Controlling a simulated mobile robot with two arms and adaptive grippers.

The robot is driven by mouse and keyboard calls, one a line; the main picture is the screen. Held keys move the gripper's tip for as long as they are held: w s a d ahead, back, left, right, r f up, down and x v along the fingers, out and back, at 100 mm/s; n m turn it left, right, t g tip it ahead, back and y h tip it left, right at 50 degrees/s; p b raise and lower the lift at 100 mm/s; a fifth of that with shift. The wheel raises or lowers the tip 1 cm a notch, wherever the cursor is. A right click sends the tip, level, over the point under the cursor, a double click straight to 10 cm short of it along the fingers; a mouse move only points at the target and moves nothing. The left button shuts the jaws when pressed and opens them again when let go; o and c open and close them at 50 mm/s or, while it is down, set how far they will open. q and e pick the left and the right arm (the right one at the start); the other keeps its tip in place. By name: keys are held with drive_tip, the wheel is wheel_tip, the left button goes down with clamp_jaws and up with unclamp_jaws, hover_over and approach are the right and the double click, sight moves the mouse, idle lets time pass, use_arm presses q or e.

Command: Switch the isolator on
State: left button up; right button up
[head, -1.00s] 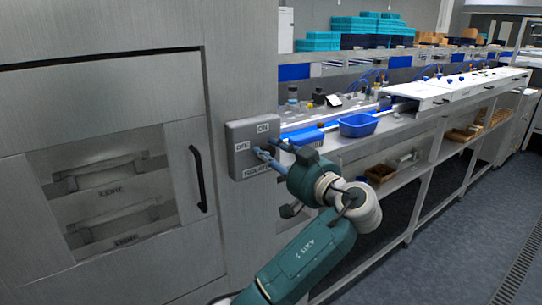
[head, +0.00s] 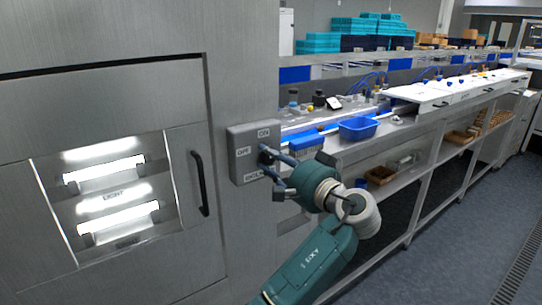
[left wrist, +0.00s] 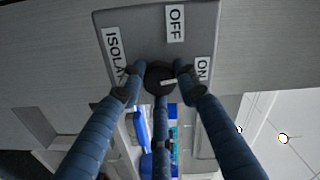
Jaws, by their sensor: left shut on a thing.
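The isolator is a grey box (head: 240,135) on the steel cabinet wall, labelled OFF at left, ON at top and ISOLATOR below. Its dark round knob (left wrist: 158,72) sits at the box's middle in the left wrist view, with a short white mark lying toward the ON label (left wrist: 203,70). My left gripper (head: 268,160) is at the box, its blue fingers closed around the knob; in the left wrist view (left wrist: 160,80) two fingertips touch it from either side and a third finger is below. The fingers partly hide the knob in the head view. My right gripper is not in view.
Left of the box is a cabinet door with a black handle (head: 199,183) and a window showing lit lamps (head: 105,170). To the right, a long bench carries a blue bin (head: 358,128) and white trays (head: 440,97). The floor at lower right is clear.

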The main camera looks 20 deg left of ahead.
use_arm(q)
drive_tip(key=shift+d+r+m, duration=0.15)
drive_tip(key=shift+r+m, duration=0.35)
drive_tip(key=shift+m, duration=0.3)
drive_tip(key=shift+p, duration=0.3)
drive_tip(key=o, duration=1.2)
drive_tip(key=shift+w+f, duration=0.1)
drive_tip(key=shift+w, duration=0.05)
drive_tip(key=shift+c, duration=0.2)
wheel_tip(320, 180, up, 10)
drive_tip(key=shift+d+f, duration=0.15)
drive_tip(key=shift+w, duration=0.1)
